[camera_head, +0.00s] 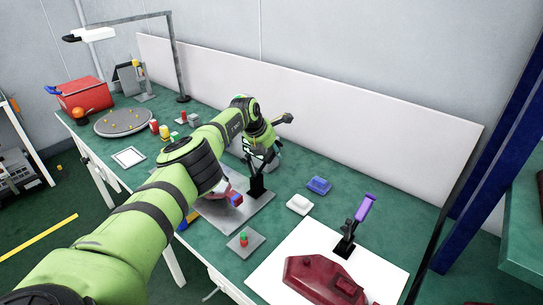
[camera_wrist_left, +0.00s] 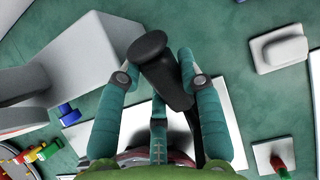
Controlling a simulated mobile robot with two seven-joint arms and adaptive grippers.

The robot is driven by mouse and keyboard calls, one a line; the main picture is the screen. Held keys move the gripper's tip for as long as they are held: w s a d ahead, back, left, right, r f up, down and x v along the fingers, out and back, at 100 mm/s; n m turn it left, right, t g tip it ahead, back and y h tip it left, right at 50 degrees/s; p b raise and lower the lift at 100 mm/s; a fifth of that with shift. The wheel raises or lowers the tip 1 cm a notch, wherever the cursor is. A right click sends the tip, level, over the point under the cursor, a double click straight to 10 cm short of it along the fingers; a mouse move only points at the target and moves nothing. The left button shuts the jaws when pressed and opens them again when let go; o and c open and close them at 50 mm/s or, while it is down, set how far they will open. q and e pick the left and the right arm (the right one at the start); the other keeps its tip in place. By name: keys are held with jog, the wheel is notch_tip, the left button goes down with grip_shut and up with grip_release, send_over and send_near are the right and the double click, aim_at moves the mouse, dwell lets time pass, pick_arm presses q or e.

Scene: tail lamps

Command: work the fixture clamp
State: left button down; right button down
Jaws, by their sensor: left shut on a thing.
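The fixture clamp is black and stands on a grey metal plate (camera_head: 217,218) in the head view, its base (camera_head: 257,187) below my left gripper (camera_head: 262,154). In the left wrist view its black round-ended handle (camera_wrist_left: 150,47) lies between the teal fingers of my left gripper (camera_wrist_left: 160,80), which is shut on it. The lower part of the clamp is partly hidden by the gripper there. A red part (camera_head: 226,187) with a blue piece shows beside my arm on the plate. A second clamp with a raised purple handle (camera_head: 366,207) stands to the right. My right gripper is out of view.
A dark red tail lamp (camera_head: 312,274) lies on a white board (camera_head: 385,270) at front right. A white block (camera_head: 299,204), a blue block (camera_head: 319,186) and a small grey plate (camera_head: 239,252) are near the clamp. A white panel (camera_head: 330,130) lines the table's back.

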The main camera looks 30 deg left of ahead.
pick_arm(q)
jog(key=shift+f, duration=0.2)
dwell(0.3)
jog(key=c, duration=1)
grip_release()
jog(key=shift+o, duration=1.1)
jog(key=shift+r, duration=0.2)
jog(key=shift+s+a+r, duration=0.2)
jog(key=shift+r, duration=0.45)
jog(key=shift+s+r, duration=0.45)
jog(key=shift+r, duration=0.05)
jog(key=v, duration=0.9)
